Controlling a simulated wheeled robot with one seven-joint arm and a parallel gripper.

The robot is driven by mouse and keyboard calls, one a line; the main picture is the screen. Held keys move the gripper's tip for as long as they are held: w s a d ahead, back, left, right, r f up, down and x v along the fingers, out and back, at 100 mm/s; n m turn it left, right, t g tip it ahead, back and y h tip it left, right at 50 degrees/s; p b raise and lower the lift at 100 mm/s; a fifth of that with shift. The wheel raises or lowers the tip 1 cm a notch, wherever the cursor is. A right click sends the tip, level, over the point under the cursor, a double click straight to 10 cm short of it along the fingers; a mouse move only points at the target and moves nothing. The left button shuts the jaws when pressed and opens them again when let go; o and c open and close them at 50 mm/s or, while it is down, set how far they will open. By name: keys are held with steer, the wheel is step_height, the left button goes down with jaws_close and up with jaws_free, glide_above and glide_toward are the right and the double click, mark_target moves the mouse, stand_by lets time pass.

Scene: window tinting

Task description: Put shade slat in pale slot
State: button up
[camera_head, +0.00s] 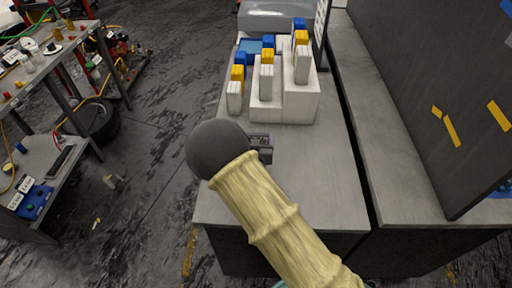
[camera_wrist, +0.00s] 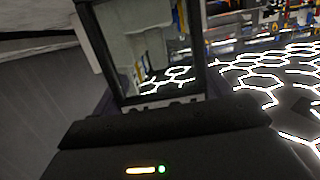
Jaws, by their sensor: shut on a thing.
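My gripper (camera_wrist: 163,104) is seen from behind in the wrist view, its dark body filling the bottom. It is shut on a dark-framed, see-through pane (camera_wrist: 150,42), which seems to be the shade slat; bright hexagon lights show through it. In the head view my forearm and dark wrist ball hide most of the gripper. Only a small grey part (camera_head: 262,148) shows beside the ball, over the grey bench. I cannot make out the pale slot in either view.
A white stepped block (camera_head: 300,98) with several white, yellow and blue pieces stands on the grey bench (camera_head: 310,190). A large dark panel (camera_head: 430,90) stands on the right bench. A cluttered workbench (camera_head: 60,70) is at the left. The near bench top is clear.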

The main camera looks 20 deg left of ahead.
steer(key=shift+f+p, duration=0.35)
steer(key=shift+f, duration=1.7)
steer(key=shift+f, duration=0.1)
steer(key=o, duration=1)
steer(key=b+v, duration=0.2)
steer(key=v, duration=1)
